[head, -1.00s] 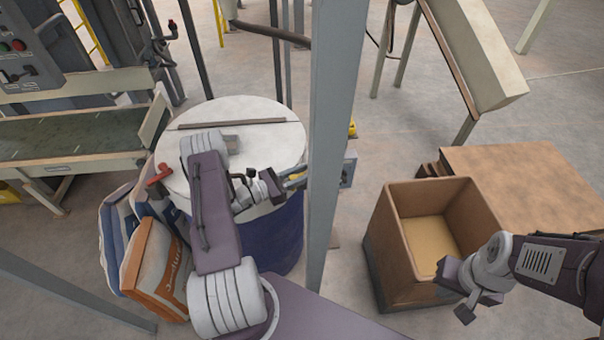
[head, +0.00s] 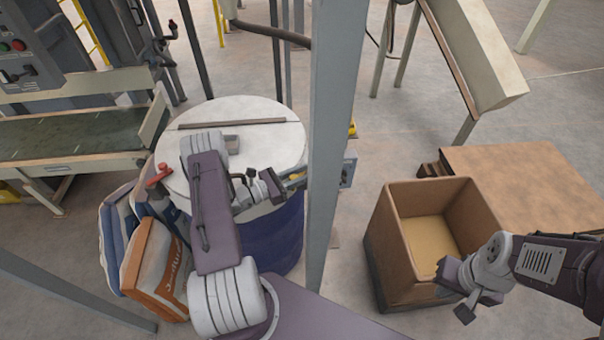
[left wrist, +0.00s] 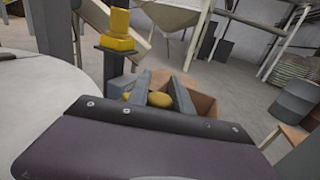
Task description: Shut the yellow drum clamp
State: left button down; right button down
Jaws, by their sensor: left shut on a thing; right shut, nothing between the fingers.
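The blue drum (head: 275,240) with its white lid (head: 255,110) stands left of the grey post. The yellow clamp (head: 297,175) shows only as a small yellow bit at the drum's right rim, mostly hidden by my left gripper. My left gripper (head: 285,185) is shut on the clamp at the rim. In the left wrist view, yellow parts of the clamp (left wrist: 160,99) show between and beside the fingers (left wrist: 156,88). My right gripper (head: 475,303) is shut and empty, in front of the brown box.
A grey post (head: 335,130) stands close right of the drum. An open brown box (head: 395,250) and a brown table (head: 525,180) are at the right. Sacks (head: 155,260) lean left of the drum, near a red-handled valve (head: 158,175). A conveyor (head: 70,135) is at far left.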

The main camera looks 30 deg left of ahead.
pick_arm(q)
jog(key=shift+a+f+m+g+h+b, duration=0.25)
jog(key=shift+m+g+h+b, duration=0.2)
jog(key=shift+b, duration=0.6)
jog(key=shift+s+r+m+g+h, duration=0.1)
jog(key=shift+m+g+h, duration=0.15)
jog(key=shift+h, duration=0.1)
jog(key=shift+r, duration=0.2)
jog(key=c, duration=1.1)
grip_release()
jog(key=shift+c, duration=0.2)
